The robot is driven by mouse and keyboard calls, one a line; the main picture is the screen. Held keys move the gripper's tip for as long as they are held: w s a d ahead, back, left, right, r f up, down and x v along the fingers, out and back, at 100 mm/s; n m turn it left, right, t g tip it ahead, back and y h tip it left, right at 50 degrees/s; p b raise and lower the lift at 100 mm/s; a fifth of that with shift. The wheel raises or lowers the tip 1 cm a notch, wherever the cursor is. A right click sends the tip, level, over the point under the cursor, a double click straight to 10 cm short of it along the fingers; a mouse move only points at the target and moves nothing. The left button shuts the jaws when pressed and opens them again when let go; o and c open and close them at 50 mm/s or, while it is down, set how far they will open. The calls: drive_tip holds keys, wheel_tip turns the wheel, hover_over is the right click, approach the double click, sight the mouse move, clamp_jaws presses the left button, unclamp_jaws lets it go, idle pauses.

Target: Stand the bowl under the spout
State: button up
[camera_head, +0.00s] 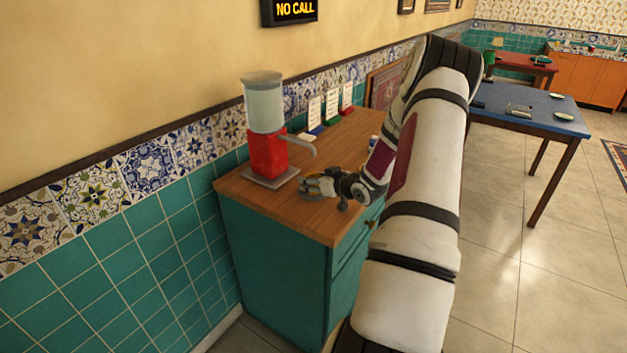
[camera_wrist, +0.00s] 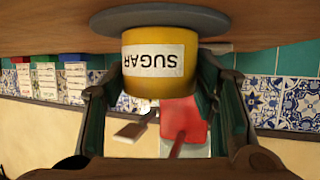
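A yellow bowl (camera_wrist: 160,75) labelled SUGAR shows in the wrist view, which is upside down, with a grey disc (camera_wrist: 160,19) at its base. The fingers of my gripper (camera_wrist: 162,95) lie along both sides of the bowl with no visible gap, so it looks shut on it. In the head view my gripper (camera_head: 318,185) is low over the counter, right of the red dispenser (camera_head: 267,153), and hides the bowl. The dispenser's grey spout (camera_head: 301,146) points right, toward my gripper. Whether the disc touches the counter is unclear.
The wooden counter (camera_head: 320,221) has a teal cabinet below and a tiled wall behind. Upright cards on coloured stands (camera_head: 331,110) line the back. A blue table (camera_head: 545,118) stands at the right. The counter's front left is clear.

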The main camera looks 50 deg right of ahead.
drive_tip(key=shift+o, duration=0.2)
drive_tip(key=shift+r, duration=0.1)
drive_tip(key=shift+r, duration=0.15)
drive_tip(key=p+v, duration=0.1)
drive_tip(key=v, duration=1)
drive_tip(key=shift+s+a+p, duration=0.1)
drive_tip(key=shift+s+p, duration=0.2)
drive_tip(key=shift+s, duration=0.1)
drive_tip(key=w+a+r+n+g+h, duration=0.1)
drive_tip(key=w+a+r+g+h, duration=0.15)
drive_tip(key=a+r+g, duration=0.95)
drive_tip(key=s+a+r+y, duration=0.2)
drive_tip(key=s+a, duration=0.4)
drive_tip(key=a, duration=0.4)
drive_tip(key=s+a+r+n+t+y, duration=0.1)
drive_tip(key=s+a+r, duration=0.2)
drive_tip(key=s+a, duration=0.4)
drive_tip(key=s+a+r+t+y, duration=0.1)
drive_tip(key=s+a, duration=0.6)
drive_tip(key=a, duration=0.7)
wheel_tip(320, 180, up, 2)
drive_tip(key=shift+a+r+n+y, duration=0.1)
drive_tip(key=shift+a+n+y, duration=0.2)
drive_tip(key=shift+y, duration=0.55)
drive_tip(key=shift+s+d, duration=0.1)
drive_tip(key=shift+s, duration=0.05)
